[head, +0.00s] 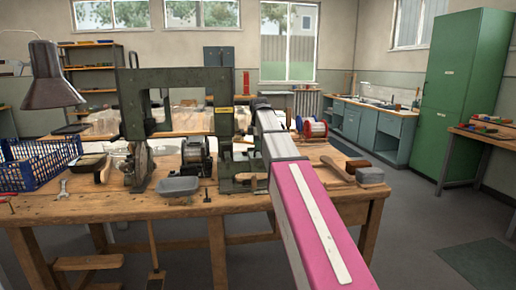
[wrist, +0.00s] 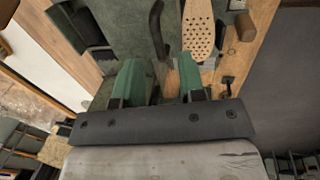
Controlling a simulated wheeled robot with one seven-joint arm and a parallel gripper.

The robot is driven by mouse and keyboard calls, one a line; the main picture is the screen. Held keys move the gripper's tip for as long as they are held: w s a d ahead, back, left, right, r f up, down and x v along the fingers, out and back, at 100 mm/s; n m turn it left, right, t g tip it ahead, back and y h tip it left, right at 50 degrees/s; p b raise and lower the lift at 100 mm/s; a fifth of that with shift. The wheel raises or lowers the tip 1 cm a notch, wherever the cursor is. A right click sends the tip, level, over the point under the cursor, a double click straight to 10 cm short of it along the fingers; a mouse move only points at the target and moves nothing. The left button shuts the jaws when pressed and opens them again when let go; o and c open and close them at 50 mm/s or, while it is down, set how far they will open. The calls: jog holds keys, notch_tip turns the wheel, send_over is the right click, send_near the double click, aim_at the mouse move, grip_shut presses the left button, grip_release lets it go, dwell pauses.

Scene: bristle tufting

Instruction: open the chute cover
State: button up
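The tufting machine (head: 135,110) is a dark green frame standing on the wooden bench. My arm reaches forward to its right side in the head view, and the gripper itself is hard to make out there. In the wrist view my gripper (wrist: 158,78) has two green fingers standing apart, with no object clearly held between them. They point at the machine's green body (wrist: 125,28). A curved black lever (wrist: 157,30) lies just beyond and between the fingertips. A dark boxy part (wrist: 80,25) sits at upper left. I cannot tell for certain which part is the chute cover.
A wooden brush block with holes (wrist: 199,30) lies just beyond the right finger. On the bench (head: 95,208) are a blue crate (head: 35,165), a grey tray (head: 178,186), a red-ended spool (head: 315,129) and a brush (head: 338,168). A lamp (head: 52,80) overhangs the left side.

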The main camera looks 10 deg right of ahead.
notch_tip(320, 180, up, 9)
jog(key=s, duration=0.1)
jog(key=shift+s+f, duration=0.2)
jog(key=shift+s, duration=0.15)
